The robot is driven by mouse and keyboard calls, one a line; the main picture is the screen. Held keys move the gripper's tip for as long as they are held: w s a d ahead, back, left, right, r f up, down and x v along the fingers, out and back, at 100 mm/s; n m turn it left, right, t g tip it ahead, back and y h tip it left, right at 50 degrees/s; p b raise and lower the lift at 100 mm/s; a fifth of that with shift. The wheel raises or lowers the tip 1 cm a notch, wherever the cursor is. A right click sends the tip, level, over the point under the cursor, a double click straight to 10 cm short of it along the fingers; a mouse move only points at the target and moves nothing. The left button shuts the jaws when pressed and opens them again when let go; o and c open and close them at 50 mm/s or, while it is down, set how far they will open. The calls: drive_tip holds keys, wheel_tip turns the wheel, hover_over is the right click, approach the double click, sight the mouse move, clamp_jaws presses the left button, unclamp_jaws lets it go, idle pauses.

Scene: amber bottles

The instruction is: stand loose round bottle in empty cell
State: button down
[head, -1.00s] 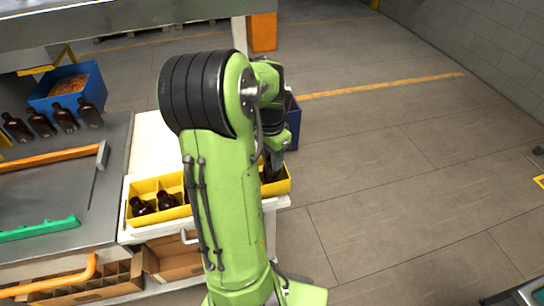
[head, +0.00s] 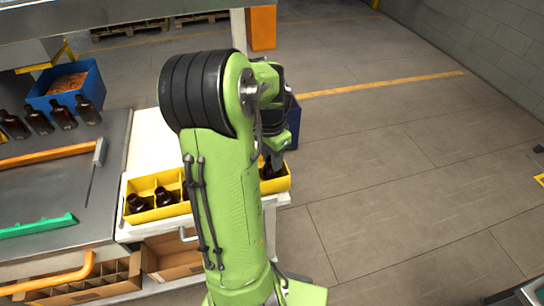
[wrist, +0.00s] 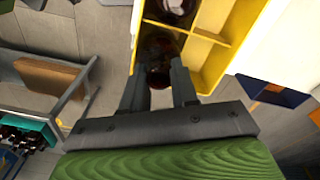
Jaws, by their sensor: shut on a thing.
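The yellow divided crate (head: 153,181) stands on the white bench in the head view, and its rim and dividers show in the wrist view (wrist: 212,38). My gripper (wrist: 158,88) is shut on a dark amber round bottle (wrist: 159,76), seen from above between the fingers at a crate cell. In the head view the held bottle (head: 268,171) is at the crate's right end, with my gripper (head: 275,158) above it. I cannot tell whether its base touches the cell floor. My arm hides the crate's middle.
Other amber bottles (head: 138,203) stand in the crate's left cells; another (wrist: 174,8) shows beyond the held one. Several bottles (head: 63,116) stand on the grey conveyor at left, near a blue bin (head: 85,82). Cardboard boxes (head: 170,258) are below. Open floor lies right.

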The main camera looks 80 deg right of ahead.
drive_tip(key=shift+f+b, duration=0.5)
drive_tip(key=shift+f, duration=0.2)
drive_tip(key=c, duration=0.8)
unclamp_jaws()
drive_tip(key=shift+r, duration=0.1)
drive_tip(key=r+p, duration=0.1)
drive_tip(key=r, duration=0.9)
drive_tip(key=r+p, duration=0.1)
drive_tip(key=r, duration=0.4)
drive_tip(key=shift+w+a+r+p, duration=0.15)
drive_tip(key=shift+w+r+p, duration=0.15)
drive_tip(key=shift+r+p, duration=0.05)
